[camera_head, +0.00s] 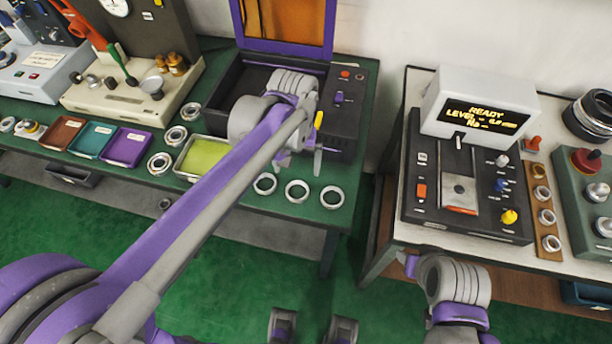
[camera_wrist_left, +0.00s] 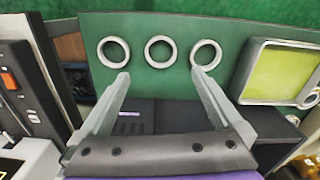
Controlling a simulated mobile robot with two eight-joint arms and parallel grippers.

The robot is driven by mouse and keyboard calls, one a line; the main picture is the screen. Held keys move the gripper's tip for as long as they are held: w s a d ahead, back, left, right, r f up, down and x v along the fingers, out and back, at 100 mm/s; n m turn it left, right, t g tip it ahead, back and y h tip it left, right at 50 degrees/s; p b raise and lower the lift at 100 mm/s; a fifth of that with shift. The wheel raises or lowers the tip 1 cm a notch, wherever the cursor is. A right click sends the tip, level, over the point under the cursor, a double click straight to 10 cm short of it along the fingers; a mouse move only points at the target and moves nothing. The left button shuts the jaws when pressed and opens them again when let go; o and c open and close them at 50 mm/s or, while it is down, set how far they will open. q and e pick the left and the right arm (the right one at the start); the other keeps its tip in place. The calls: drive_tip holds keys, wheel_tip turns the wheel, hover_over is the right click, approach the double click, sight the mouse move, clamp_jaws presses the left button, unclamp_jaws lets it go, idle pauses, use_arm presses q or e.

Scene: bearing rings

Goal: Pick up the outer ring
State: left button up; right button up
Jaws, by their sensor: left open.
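Three pale metal rings lie flat in a row at the front of the green bench: a left one (camera_head: 265,192), a middle one (camera_head: 298,201) and a right one (camera_head: 332,207). I cannot tell which is the outer ring. My left gripper (camera_head: 300,161) is open and empty, above the bench behind the row. In the left wrist view the open gripper (camera_wrist_left: 161,73) has its fingertips spread to either side of the middle ring (camera_wrist_left: 159,66), apparently short of it. My right gripper is not visible; only part of that arm shows.
A yellow-green tray (camera_head: 181,172) stands left of the rings. A dark machine with an orange, purple-framed panel (camera_head: 331,55) stands behind my gripper. Another metal ring (camera_head: 160,172) lies left of the tray. A gap separates the green bench from the white bench (camera_head: 394,212).

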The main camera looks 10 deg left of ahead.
use_arm(q)
hover_over(297, 190)
drive_tip(key=f, duration=0.4)
drive_tip(key=shift+s+f, duration=0.35)
drive_tip(key=shift+f, duration=0.05)
drive_tip(key=f, duration=0.5)
drive_tip(key=shift+w+f+b, duration=0.35)
drive_tip(key=shift+w+b, duration=0.05)
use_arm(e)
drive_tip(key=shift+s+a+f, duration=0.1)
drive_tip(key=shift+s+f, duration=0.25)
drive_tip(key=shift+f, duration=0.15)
